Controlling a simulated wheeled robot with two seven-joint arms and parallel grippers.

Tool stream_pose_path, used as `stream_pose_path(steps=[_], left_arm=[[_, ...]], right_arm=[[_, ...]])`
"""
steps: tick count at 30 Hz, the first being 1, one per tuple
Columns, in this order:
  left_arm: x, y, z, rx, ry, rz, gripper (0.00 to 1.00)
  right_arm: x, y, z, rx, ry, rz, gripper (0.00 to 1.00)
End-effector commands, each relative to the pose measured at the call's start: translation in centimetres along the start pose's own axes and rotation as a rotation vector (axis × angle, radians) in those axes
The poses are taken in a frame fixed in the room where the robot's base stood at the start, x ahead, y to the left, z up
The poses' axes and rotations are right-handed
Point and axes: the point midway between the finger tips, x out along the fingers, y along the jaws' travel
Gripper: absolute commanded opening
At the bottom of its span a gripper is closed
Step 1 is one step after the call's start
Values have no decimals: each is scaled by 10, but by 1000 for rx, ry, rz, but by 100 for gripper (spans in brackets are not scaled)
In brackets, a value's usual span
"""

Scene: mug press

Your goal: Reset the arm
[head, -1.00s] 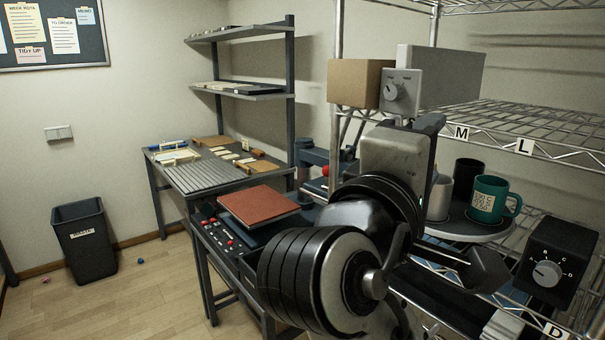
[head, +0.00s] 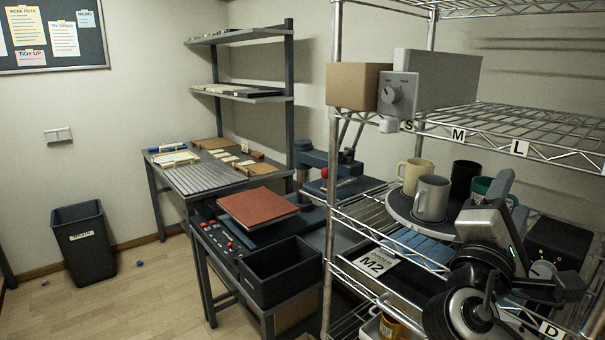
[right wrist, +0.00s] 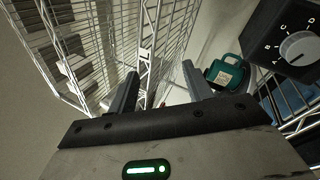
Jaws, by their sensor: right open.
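My right gripper (head: 512,197) is at the right of the head view, in front of the wire shelf. Its jaws are open with nothing between them, as the right wrist view (right wrist: 160,76) also shows. A teal mug (head: 482,186) stands just behind it, partly hidden; in the right wrist view the mug (right wrist: 226,74) is beyond the right finger, apart from it. A round tray (head: 399,208) on the shelf also carries a cream mug (head: 412,172), a grey mug (head: 431,198) and a black mug (head: 464,177). My left gripper is not in view.
A black dial box (right wrist: 285,40) is close to the right gripper's right side. Shelf posts (head: 333,150) and wire decks surround the arm. An M2 order card (head: 374,262) lies left of it. A press (head: 328,165) and an empty black bin (head: 282,270) stand further left.

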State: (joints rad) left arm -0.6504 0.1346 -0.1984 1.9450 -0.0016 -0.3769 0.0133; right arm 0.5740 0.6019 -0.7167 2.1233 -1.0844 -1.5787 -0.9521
Motion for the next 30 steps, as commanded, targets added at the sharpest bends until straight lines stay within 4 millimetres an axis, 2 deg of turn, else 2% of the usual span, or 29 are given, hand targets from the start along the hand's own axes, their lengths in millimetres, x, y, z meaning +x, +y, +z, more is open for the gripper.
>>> stream_pose_path(steps=[1,5,8,11,13,15,18,21,30], left_arm=[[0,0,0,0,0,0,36],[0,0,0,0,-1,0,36],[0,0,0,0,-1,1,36],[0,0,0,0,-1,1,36],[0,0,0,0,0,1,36],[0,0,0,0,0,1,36],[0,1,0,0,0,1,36],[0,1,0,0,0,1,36],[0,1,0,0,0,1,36]], right_arm=[[-4,-18,-14,1,62,-26,50],[-19,-66,-51,43,243,-108,50],[-43,-116,-80,107,404,-216,50],[-81,-176,-105,212,569,-377,50],[-115,-218,-115,306,666,-512,50],[-149,-254,-118,409,735,-653,50],[-192,-293,-114,552,785,-836,50],[-228,-321,-105,679,797,-992,50],[-308,-375,-60,1027,688,-1373,50]])
